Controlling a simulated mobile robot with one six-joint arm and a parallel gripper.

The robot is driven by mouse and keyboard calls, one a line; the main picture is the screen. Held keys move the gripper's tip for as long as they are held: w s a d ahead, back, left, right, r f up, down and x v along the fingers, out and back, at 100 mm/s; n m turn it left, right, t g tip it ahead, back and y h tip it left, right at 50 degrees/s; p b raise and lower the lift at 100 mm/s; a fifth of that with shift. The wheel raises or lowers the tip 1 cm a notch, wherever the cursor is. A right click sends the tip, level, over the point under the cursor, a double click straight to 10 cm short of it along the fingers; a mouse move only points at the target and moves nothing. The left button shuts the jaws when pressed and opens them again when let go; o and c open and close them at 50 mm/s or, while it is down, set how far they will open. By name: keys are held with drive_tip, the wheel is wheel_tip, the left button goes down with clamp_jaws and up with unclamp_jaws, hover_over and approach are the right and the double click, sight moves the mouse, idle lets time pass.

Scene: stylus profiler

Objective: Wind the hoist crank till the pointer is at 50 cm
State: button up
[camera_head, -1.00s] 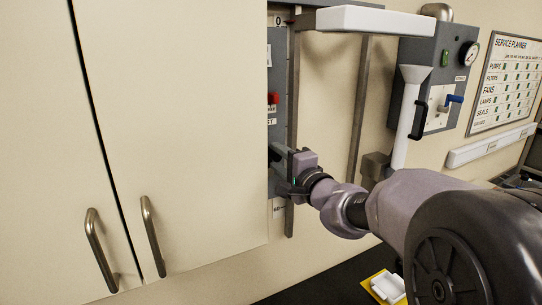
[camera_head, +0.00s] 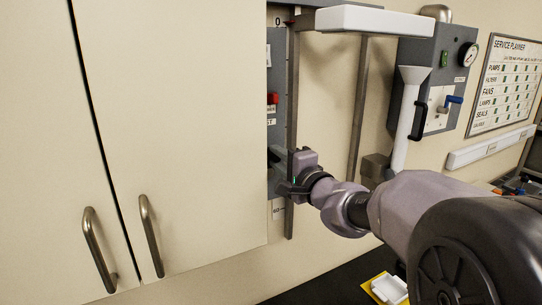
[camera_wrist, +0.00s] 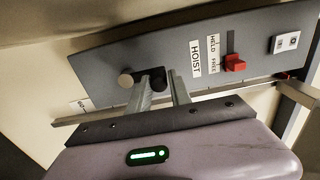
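The grey hoist panel (camera_wrist: 225,65) carries the HOIST label and, in the head view, stands at the cabinet's right edge (camera_head: 281,70). The crank's dark grip (camera_wrist: 154,76) lies between the fingertips of my gripper (camera_wrist: 158,80), which looks shut on it; the fingers partly hide it. A round dark knob or hub (camera_wrist: 125,78) shows just left of it. A small red pointer (camera_wrist: 283,76) is at the rail near the 0 label (camera_head: 278,22).
A red switch (camera_wrist: 234,63) sits by the HELD and FREE labels. A white platform (camera_head: 348,19) juts out at the top of the rails. Cabinet doors (camera_head: 180,130) with metal handles fill the left. A gauge panel (camera_head: 435,75) hangs at right.

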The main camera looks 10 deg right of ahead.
drive_tip(key=shift+w+d+f, duration=0.1)
drive_tip(key=shift+w+d, duration=0.1)
drive_tip(key=shift+d, duration=0.3)
drive_tip(key=shift+w+d+f, duration=0.1)
drive_tip(key=shift+w+d, duration=0.05)
drive_tip(key=shift+d, duration=0.35)
drive_tip(key=shift+b, duration=0.35)
drive_tip(key=shift+w+d+f+b, duration=0.15)
drive_tip(key=shift+d+f+b, duration=0.15)
drive_tip(key=shift+d, duration=0.15)
drive_tip(key=shift+w+d+f+b, duration=0.1)
drive_tip(key=shift+d+f+b, duration=0.1)
drive_tip(key=shift+d+b, duration=0.15)
drive_tip(key=shift+w+d+f+b, duration=0.15)
drive_tip(key=shift+d+f+b, duration=0.5)
drive_tip(key=shift+f+b, duration=0.25)
